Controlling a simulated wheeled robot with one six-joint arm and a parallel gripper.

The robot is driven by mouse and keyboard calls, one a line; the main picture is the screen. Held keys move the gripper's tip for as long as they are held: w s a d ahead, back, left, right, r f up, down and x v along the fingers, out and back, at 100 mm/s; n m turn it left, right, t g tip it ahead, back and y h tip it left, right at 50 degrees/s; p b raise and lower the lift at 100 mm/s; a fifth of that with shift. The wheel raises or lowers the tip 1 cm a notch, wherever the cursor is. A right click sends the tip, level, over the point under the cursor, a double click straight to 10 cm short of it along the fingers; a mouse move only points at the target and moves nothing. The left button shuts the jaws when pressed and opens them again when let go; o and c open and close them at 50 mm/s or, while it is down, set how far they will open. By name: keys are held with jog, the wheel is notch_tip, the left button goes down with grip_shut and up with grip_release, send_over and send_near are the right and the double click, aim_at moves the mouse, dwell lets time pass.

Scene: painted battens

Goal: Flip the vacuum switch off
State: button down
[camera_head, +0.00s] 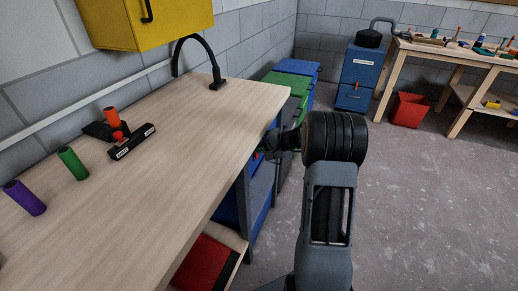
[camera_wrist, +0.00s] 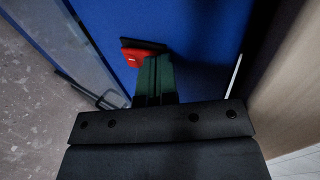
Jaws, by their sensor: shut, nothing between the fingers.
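In the wrist view, a red switch-like part (camera_wrist: 138,57) with a dark top edge sits on a blue panel (camera_wrist: 200,40). My gripper (camera_wrist: 157,62) is shut and empty. Its dark green fingers point at the panel, with their tips just beside the red part and overlapping its right side in the picture; I cannot tell whether they touch. In the head view, my gripper (camera_head: 266,149) is at the right edge of the workbench, by the blue units below it. The switch's on or off position cannot be read.
The workbench (camera_head: 190,110) is close on the left; its pale wood fills the wrist view's right side. A black handle (camera_wrist: 90,92) stands out at left. A blue cabinet (camera_head: 360,70) with a black hosed unit (camera_head: 370,38) stands far back. The floor (camera_head: 430,190) at right is clear.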

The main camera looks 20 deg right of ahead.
jog(key=shift+w+d+r, duration=0.1)
jog(key=shift+w+r, duration=0.15)
jog(key=shift+r, duration=0.55)
jog(key=s+f+v, duration=0.1)
jog(key=v, duration=1.2)
jog(key=shift+s+f, duration=0.15)
jog(key=shift+f, duration=0.2)
